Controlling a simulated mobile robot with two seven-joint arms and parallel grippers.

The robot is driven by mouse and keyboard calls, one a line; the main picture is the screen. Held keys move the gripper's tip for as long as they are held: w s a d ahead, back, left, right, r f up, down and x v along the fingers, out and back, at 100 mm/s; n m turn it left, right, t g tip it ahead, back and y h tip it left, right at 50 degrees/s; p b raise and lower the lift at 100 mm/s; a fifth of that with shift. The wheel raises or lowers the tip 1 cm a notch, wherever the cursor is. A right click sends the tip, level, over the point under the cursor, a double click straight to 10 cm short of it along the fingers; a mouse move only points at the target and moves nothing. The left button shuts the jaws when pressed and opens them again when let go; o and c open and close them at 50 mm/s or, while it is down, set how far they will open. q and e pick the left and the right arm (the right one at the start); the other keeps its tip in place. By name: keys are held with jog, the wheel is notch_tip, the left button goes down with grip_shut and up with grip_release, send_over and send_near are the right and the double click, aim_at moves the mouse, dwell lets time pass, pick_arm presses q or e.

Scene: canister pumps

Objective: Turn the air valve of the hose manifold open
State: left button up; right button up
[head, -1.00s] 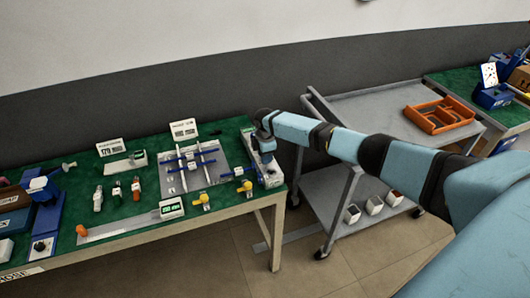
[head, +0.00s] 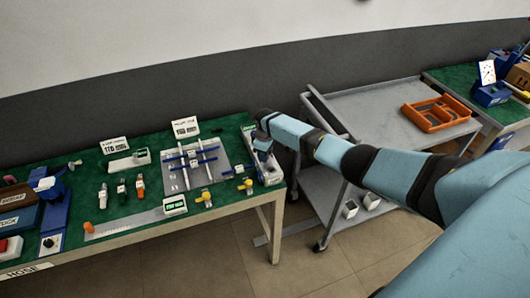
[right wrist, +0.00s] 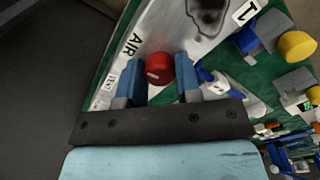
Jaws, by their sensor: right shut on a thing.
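The hose manifold is a pale grey block lettered AIR in the right wrist view (right wrist: 172,28). In the head view the manifold (head: 270,174) lies at the right end of the green-topped table. Its red air valve knob (right wrist: 160,68), with a small pale mark, sits between the two blue fingers of my right gripper (right wrist: 160,82). The right gripper is shut on the knob. In the head view the right gripper (head: 262,143) reaches down onto the manifold and hides the knob. My left gripper is not in view.
The green table (head: 120,220) carries several valves, a grey plate (head: 215,160) with rods, and small sign cards. Yellow-knobbed fittings (head: 245,185) stand just left of the manifold. A grey cart (head: 375,120) with an orange tray (head: 440,113) stands to the right, under my arm.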

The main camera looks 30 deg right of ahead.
dwell(0.4)
jog(key=o, duration=0.9)
jog(key=shift+r, duration=0.1)
notch_tip(320, 180, up, 14)
jog(key=shift+f, duration=0.15)
